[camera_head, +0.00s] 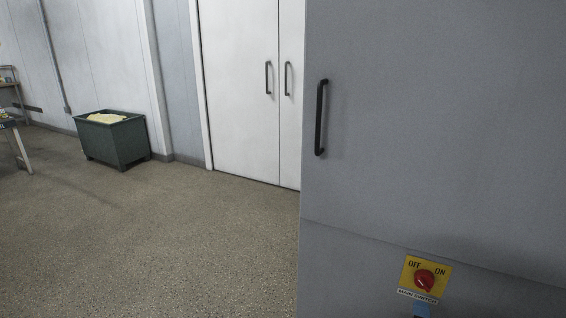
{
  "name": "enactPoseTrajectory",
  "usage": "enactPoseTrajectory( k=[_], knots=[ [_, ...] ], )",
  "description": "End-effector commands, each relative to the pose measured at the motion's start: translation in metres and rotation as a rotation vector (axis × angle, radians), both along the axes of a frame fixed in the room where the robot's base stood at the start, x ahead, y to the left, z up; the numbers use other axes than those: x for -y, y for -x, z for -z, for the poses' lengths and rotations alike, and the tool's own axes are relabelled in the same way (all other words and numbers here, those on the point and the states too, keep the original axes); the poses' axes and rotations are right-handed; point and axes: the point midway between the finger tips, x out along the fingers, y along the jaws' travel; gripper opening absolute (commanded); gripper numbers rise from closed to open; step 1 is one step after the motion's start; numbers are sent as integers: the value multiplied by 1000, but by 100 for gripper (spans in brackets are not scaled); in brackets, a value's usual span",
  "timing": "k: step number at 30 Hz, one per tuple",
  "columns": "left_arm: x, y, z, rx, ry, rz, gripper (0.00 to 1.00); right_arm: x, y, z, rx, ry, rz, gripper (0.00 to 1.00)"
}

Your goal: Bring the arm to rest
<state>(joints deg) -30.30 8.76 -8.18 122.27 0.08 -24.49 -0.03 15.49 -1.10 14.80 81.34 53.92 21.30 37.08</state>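Neither of my grippers nor my arms shows in the head view. A grey cabinet (430,130) fills the right side, close to me. It has a black vertical handle (320,117) near its left edge. Low on its front is a yellow switch plate with a red rotary knob (425,280), with lettering that seems to mark off and on. A small blue part (421,310) shows below the plate, cut off by the bottom edge.
Speckled floor (170,235) lies clear on the left and in the middle. White double doors (245,80) stand shut behind. A dark green bin (112,138) with pale yellow contents stands by the wall. Part of a table (17,140) shows at the far left.

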Motion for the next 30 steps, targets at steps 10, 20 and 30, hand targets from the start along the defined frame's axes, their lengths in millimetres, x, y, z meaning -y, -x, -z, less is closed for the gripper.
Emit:
enactPoseTrajectory(
  k=[10,20,30],
  knots=[
    [-2,-1,-1,7,-4,1,43,-71,-2,-55,-276,739,-356,82],
    [-3,0,-19,30,-4,-4,43,-100,107,-53,-600,1375,-595,82],
    [-1,-3,-40,52,6,-16,43,-106,238,-44,-793,1570,-749,82]
  ],
)
